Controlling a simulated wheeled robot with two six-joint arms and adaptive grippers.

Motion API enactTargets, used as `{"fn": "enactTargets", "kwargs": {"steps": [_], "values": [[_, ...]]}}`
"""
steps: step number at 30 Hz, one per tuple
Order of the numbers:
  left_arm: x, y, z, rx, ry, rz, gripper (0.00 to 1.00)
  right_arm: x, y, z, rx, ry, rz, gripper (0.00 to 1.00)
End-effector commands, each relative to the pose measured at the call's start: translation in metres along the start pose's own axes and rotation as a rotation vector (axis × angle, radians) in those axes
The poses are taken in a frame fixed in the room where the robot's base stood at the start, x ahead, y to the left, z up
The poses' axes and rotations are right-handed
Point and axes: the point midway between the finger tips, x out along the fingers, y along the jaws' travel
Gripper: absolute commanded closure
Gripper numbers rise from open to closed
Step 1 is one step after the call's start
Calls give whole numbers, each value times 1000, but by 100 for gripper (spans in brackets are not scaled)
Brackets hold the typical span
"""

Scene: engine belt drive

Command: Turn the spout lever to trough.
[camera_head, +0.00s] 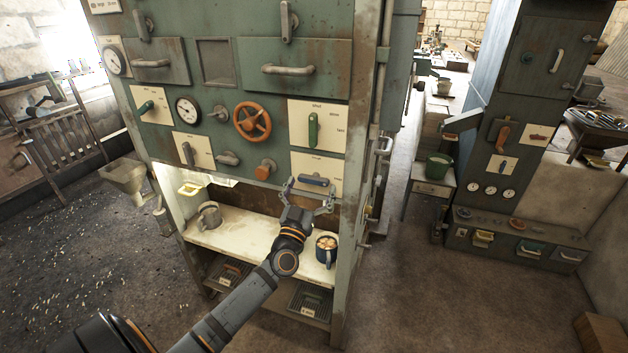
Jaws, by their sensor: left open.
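A dark blue lever (314,181) lies roughly horizontal on a cream label plate (303,161) low on the green cabinet's right side. My left gripper (309,189) is open in front of this plate, its fingers spread to either side of the lever. I cannot tell whether they touch it. A green lever (313,129) stands upright on another cream plate just above. The lettering is too small to read surely, so I cannot tell which lever is the spout lever or where the trough mark is. My right gripper is not in view.
A lit shelf (247,234) below the panel holds a grey jug (209,217) and a blue mug with round pale contents (327,246), close to my left arm. An orange handwheel (252,121) and orange knob (265,169) lie left of the levers. Open floor (420,290) extends to the right.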

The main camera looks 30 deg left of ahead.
Motion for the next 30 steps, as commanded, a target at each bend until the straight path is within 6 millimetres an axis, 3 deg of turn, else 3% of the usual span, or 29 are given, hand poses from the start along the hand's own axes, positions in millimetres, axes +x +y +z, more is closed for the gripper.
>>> {"fn": "enactTargets", "kwargs": {"steps": [5, 13, 24, 30], "values": [[17, 0, 1, 1, -1, 0, 0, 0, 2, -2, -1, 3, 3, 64], [19, 0, 1, 1, -2, 1, 0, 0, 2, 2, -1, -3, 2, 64], [18, 0, 1, 1, -1, 0, 47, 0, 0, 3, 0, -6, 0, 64], [19, 0, 0, -16, -1, -7, 47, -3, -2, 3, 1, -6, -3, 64]]}}
